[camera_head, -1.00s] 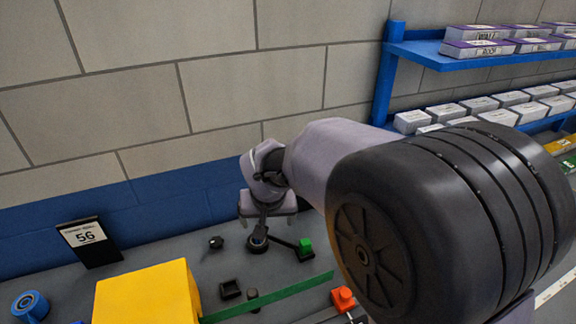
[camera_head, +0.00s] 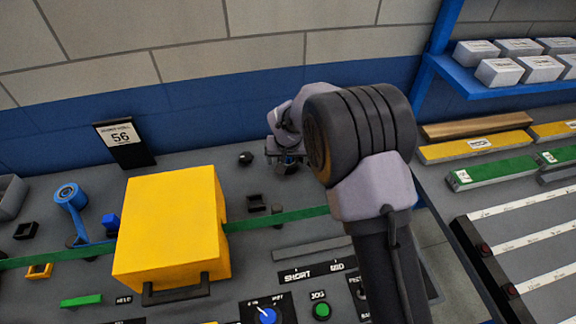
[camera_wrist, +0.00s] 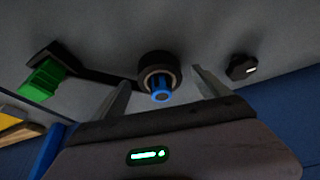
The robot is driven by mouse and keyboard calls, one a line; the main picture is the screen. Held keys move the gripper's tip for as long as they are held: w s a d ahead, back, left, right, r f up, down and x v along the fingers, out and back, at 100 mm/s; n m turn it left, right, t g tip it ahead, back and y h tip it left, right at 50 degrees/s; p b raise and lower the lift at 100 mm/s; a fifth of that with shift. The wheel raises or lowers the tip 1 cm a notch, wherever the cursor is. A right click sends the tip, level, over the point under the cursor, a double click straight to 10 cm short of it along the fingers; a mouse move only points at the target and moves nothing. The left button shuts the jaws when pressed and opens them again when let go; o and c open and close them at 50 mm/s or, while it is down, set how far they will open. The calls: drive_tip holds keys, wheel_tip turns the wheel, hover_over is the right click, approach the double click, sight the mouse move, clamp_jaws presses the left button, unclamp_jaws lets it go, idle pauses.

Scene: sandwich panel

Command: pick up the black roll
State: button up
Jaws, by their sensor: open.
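The black roll (camera_wrist: 158,70) shows in the wrist view as a dark ring around a blue-tipped core, on the grey surface. My gripper (camera_wrist: 161,78) is open, with one finger to the left of the roll and the other to the right. I cannot tell from this view how far the fingertips are above or short of it. In the head view my gripper (camera_head: 286,156) is over the back of the bench near the wall, and a dark round shape, likely the roll (camera_head: 288,167), is partly hidden beneath it.
A small black knob (camera_wrist: 241,67) lies right of the roll. A dark bar runs left from the roll to a green block (camera_wrist: 42,80). A large yellow box (camera_head: 172,225) stands left of my arm.

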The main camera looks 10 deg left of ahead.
drive_tip(key=shift+w+f, duration=0.2)
drive_tip(key=shift+f, duration=0.15)
drive_tip(key=shift+r, duration=0.15)
drive_tip(key=shift+c, duration=0.9)
drive_tip(key=c, duration=1.3)
wheel_tip(320, 180, up, 10)
drive_tip(key=p, duration=0.3)
drive_tip(key=shift+p, duration=0.3)
